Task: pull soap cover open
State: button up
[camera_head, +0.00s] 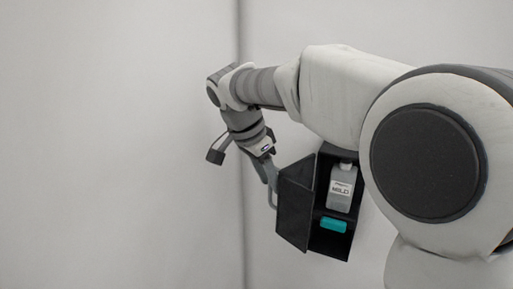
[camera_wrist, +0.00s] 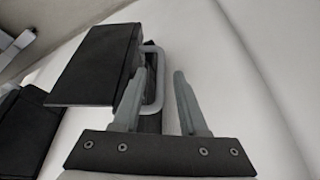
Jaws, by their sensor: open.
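The soap cover (camera_head: 296,203) is a black panel swung out to the left of a black wall box, so the box front stands open. Its grey loop handle (camera_head: 272,192) is on the cover's outer side. In the wrist view, the cover (camera_wrist: 95,62) is at upper left and the handle (camera_wrist: 160,72) stands between my fingers. My gripper (camera_wrist: 160,76) is open, with one finger on each side of the handle's outer bar; I cannot tell whether either touches it. In the head view, my gripper (camera_head: 267,172) is at the handle, its fingertips partly hidden.
Inside the box (camera_head: 328,244) are a grey soap bottle (camera_head: 341,188) labelled MILD and a teal block (camera_head: 334,225) below it. The pale wall (camera_head: 120,140) left of the box is bare, with a vertical seam. My arm covers the right side.

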jog(key=p+v, duration=0.2)
jog(key=v, duration=1.4)
jog(key=s+d+f+n+t+y, duration=0.1)
jog(key=s+d+f+n, duration=0.3)
jog(key=s+d, duration=0.4)
jog(key=s+d+f+n+y, duration=0.1)
jog(key=s+d+f+n, duration=0.35)
jog(key=d, duration=0.55)
jog(key=s+d+f+n+t+y, duration=0.1)
jog(key=s+d+f, duration=0.2)
jog(key=s+f, duration=0.3)
jog(key=shift+s+d+f+t, duration=0.15)
jog(key=shift+s+f+t, duration=0.2)
jog(key=shift+f, duration=0.65)
